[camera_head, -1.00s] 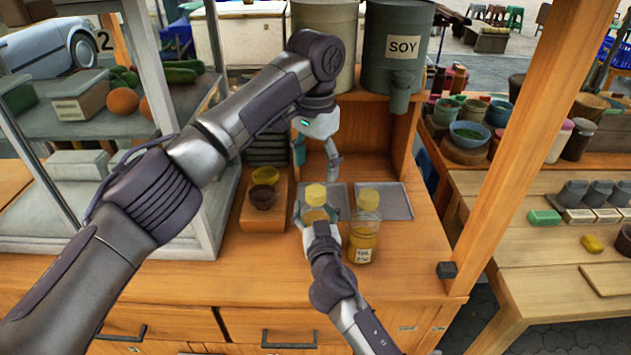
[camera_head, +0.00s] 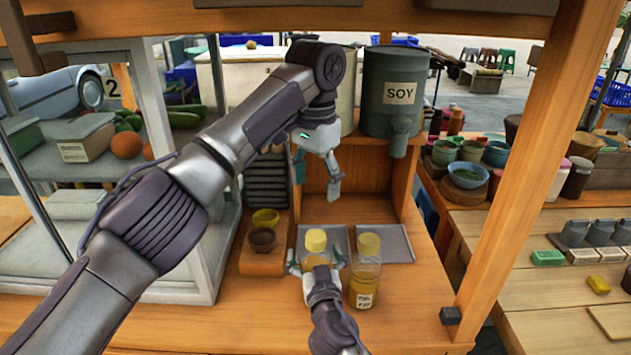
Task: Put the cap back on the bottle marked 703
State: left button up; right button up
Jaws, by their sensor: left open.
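My left gripper (camera_head: 321,180) is open and empty, hanging above and behind the bottles.
Two grey trays (camera_head: 385,236) lie behind the bottles. Small bowls (camera_head: 263,240) sit on a wooden block to the left. The SOY container (camera_head: 393,100) stands on the shelf behind. A glass case is at left, a wooden post at right. Counter right of the bottles is clear.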

dwell(0.3)
jog(key=s+d, duration=0.2)
jog(key=s, duration=1)
